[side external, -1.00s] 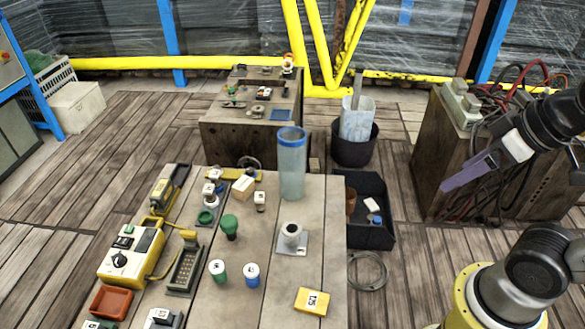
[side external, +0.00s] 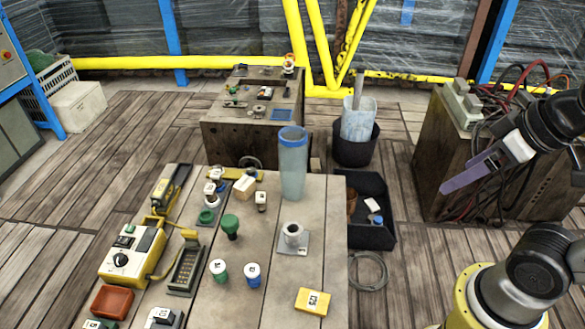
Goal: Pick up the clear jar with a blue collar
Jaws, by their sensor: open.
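The clear jar with a blue collar (side external: 292,168) stands upright near the back right of the wooden table. It is tall, see-through and pale bluish, with the blue band around its top. My gripper (side external: 448,190) is open and empty, at the right of the picture, well to the right of the jar and apart from it. Its purple fingers point left and down, and they overlap in this view, so the gap between them is hard to see.
A metal part on a square plate (side external: 293,238) and a yellow box (side external: 312,301) stand in front of the jar. A green knob-like piece (side external: 230,226) is to its left. A black tray (side external: 378,237) lies right of the table. A dark bucket (side external: 354,151) stands behind the tray.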

